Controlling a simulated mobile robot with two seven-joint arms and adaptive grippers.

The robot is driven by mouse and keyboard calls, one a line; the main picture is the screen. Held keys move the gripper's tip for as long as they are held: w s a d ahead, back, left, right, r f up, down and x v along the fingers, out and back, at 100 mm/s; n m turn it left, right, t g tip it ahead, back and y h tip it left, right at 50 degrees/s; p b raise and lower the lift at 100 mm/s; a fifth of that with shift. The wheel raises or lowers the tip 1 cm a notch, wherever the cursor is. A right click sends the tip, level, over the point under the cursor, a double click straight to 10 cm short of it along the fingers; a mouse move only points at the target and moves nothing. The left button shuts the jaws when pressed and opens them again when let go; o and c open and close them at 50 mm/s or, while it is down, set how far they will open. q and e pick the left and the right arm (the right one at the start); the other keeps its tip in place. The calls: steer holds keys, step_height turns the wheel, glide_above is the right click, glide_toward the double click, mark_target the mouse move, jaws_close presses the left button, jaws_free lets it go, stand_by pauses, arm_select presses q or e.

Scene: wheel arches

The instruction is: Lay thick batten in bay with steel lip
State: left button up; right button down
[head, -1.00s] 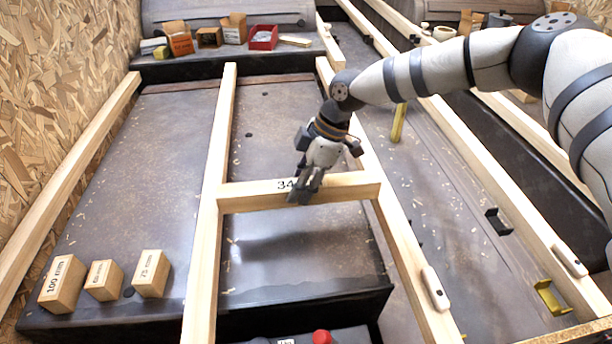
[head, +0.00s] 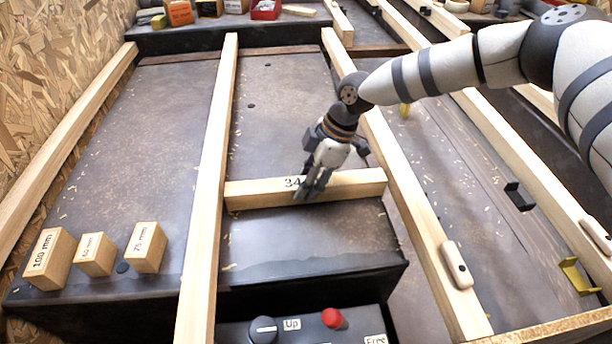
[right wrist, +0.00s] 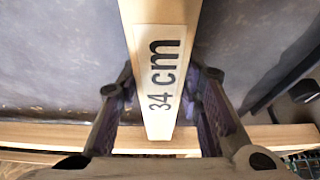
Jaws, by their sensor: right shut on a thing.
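The pale wooden batten (head: 250,194), marked 34 cm, lies crosswise between the left middle long rail (head: 208,180) and the right middle long rail (head: 410,190). In the right wrist view the batten (right wrist: 160,75) runs between the fingers (right wrist: 165,110), with one end near a crossing rail (right wrist: 60,135). I cannot clearly identify a steel lip. My left gripper is out of view.
Three wooden blocks, the largest marked 100 mm (head: 50,259), stand at the left front. A control box with a red knob (head: 334,318) is at the front. A white fitting (head: 456,264), a black bracket (head: 519,196) and a yellow bracket (head: 577,275) are at right.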

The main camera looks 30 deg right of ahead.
stand_by(0.8)
steer(key=c, duration=1.1)
jaws_free()
steer(key=shift+o, duration=0.2)
steer(key=v, duration=1.2)
steer(key=shift+a, duration=0.1)
